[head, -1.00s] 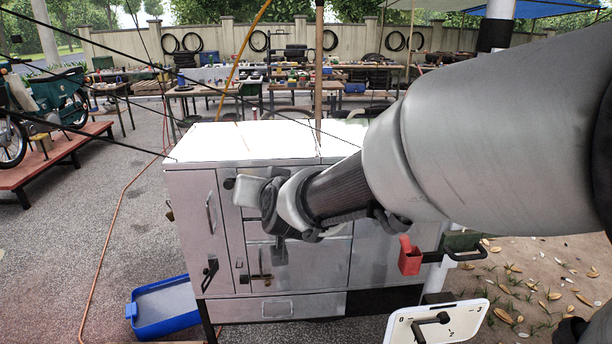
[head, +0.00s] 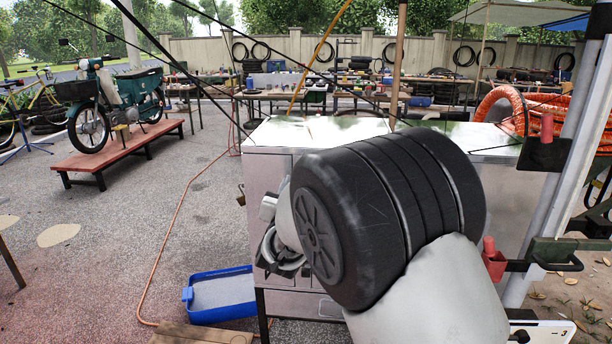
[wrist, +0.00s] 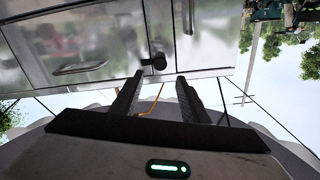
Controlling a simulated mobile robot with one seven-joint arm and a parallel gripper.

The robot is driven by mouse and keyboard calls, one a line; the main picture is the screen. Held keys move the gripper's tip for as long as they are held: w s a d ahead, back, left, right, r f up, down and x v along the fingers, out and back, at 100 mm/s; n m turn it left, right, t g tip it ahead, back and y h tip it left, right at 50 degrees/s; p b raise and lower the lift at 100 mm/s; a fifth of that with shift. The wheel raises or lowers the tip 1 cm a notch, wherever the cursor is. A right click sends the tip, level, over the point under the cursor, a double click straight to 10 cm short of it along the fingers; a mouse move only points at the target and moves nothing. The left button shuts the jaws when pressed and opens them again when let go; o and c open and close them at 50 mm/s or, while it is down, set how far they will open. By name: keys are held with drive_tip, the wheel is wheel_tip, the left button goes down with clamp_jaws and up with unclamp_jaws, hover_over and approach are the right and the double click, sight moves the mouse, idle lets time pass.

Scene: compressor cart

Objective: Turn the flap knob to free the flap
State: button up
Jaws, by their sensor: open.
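A dark round knob (wrist: 158,62) with a short stem sits on the grey metal cabinet near the lower edge of its face in the wrist view. I cannot tell for sure which panel is the flap. My gripper (wrist: 159,78) is open and empty, its two dark fingers pointing at the cabinet. The knob shows just beyond and between the fingertips; I cannot tell whether they touch it.
A bar handle (wrist: 80,68) is on the panel left of the knob. In the head view, a blue tray (head: 220,295) stands on the ground left of the cabinet. An orange hose coil (head: 502,108) and a red holder (head: 494,262) are on the right. A hose crosses open ground.

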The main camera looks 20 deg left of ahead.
drive_tip(key=x, duration=0.8)
drive_tip(key=shift+w, duration=0.15)
clamp_jaws()
